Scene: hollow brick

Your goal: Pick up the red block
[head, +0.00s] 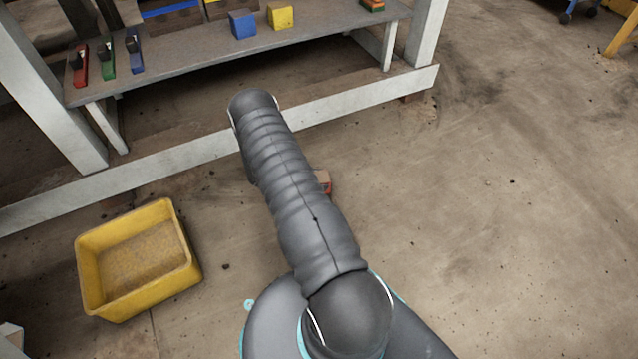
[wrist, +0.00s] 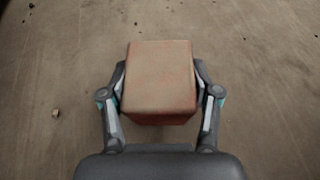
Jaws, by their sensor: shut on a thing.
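A worn red block (wrist: 158,78) sits between the two fingers of my gripper (wrist: 160,88) in the wrist view. The fingers are shut on it, one against each side. Bare floor shows around it, and I cannot tell whether it touches the floor. In the head view a small part of a red block (head: 323,182) shows at the right edge of my arm. My arm hides the rest of it and my gripper there.
A yellow bin (head: 100,296), empty, stands on the floor at the left. A workbench (head: 190,75) at the back carries a blue block (head: 243,25), a yellow block (head: 280,16) and several clamp-like tools. The floor at the right is mostly clear.

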